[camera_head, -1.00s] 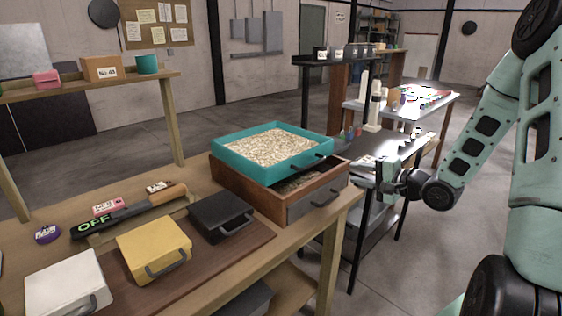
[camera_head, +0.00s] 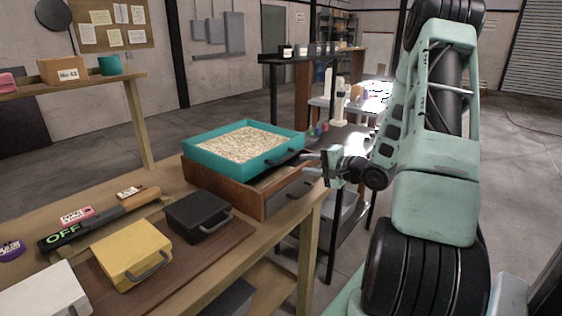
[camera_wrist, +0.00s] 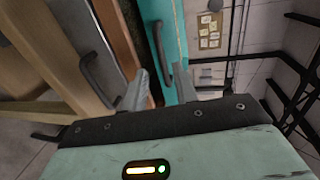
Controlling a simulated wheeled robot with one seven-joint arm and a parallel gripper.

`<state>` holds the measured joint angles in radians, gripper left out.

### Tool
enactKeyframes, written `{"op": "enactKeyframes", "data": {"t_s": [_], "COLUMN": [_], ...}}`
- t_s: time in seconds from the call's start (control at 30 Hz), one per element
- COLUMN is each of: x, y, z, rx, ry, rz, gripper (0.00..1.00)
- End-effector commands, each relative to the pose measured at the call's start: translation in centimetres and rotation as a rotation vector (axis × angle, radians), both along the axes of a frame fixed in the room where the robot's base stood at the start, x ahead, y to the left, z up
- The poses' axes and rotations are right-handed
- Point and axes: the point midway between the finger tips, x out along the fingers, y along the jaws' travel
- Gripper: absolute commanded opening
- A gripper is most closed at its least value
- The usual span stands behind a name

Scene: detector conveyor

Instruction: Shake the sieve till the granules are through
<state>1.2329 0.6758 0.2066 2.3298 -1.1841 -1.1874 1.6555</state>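The teal sieve (camera_head: 212,165), full of pale granules (camera_head: 243,142), sits on top of a brown wooden box (camera_head: 222,190). A dark handle (camera_head: 287,156) is on its right-front side. My gripper (camera_head: 306,155) is just right of that handle, pointing at it. In the wrist view my gripper (camera_wrist: 160,85) is open, with the fingers apart. The sieve handle (camera_wrist: 158,48) shows between the two fingers there, and the sieve's teal wall (camera_wrist: 177,30) lies beyond. I cannot tell whether a finger touches the handle. The inside of the box is mostly hidden under the sieve.
A black case (camera_head: 197,215), a yellow case (camera_head: 131,253) and a white case (camera_head: 42,290) stand on the bench in front. A dark bar marked OFF (camera_head: 62,238) lies behind them. A darker table (camera_head: 352,138) stands right of the bench.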

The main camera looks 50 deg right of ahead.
Motion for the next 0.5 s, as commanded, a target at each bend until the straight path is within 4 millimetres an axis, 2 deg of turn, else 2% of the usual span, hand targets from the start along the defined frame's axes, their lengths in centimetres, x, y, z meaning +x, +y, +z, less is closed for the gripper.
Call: {"op": "enactKeyframes", "data": {"t_s": [0.03, 0.3, 0.5], "x": [1.1, 6.4, 9.1], "y": [0.2, 0.6, 0.8], "z": [-0.2, -1.3, -1.8], "rx": [0.002, 0.001, 0.000], "ry": [-0.001, 0.000, 0.000], "rz": [0.004, 0.002, 0.002], "gripper": [0.29, 0.29, 0.29]}}
